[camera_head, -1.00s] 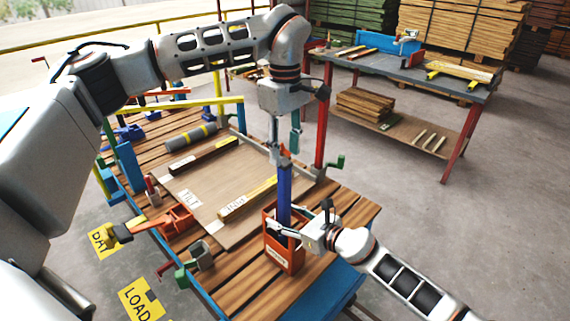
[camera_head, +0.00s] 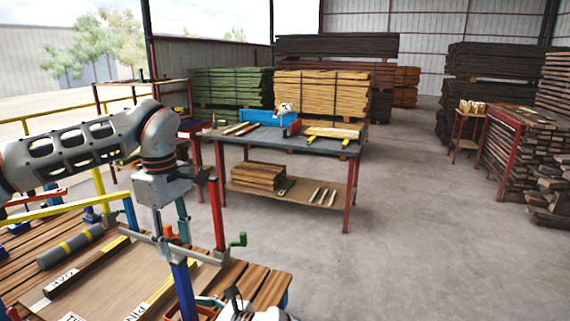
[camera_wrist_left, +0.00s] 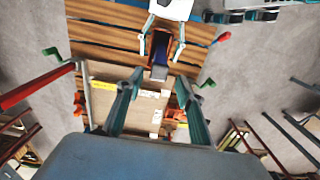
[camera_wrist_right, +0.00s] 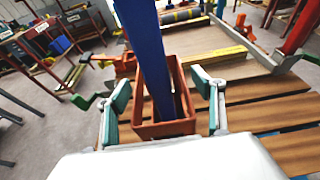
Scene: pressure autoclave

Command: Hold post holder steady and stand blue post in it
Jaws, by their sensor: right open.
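The blue post (camera_head: 184,290) stands with its lower end inside the open-topped orange-red post holder (camera_wrist_right: 165,130), as the right wrist view (camera_wrist_right: 150,60) shows. The post looks slanted there; I cannot tell how far it truly leans. My left gripper (camera_head: 172,232) is above the post's top. In the left wrist view its teal fingers (camera_wrist_left: 158,80) are spread, with the post's top (camera_wrist_left: 158,72) just beyond their tips. My right gripper (camera_wrist_right: 162,88) is open, one finger either side of the holder, with visible gaps.
The slatted workbench (camera_head: 262,284) carries a board (camera_head: 110,285), labelled wooden strips and a grey roller (camera_head: 75,245). A green-handled clamp (camera_head: 236,241) is at its edge. A second table (camera_head: 290,142) stands behind.

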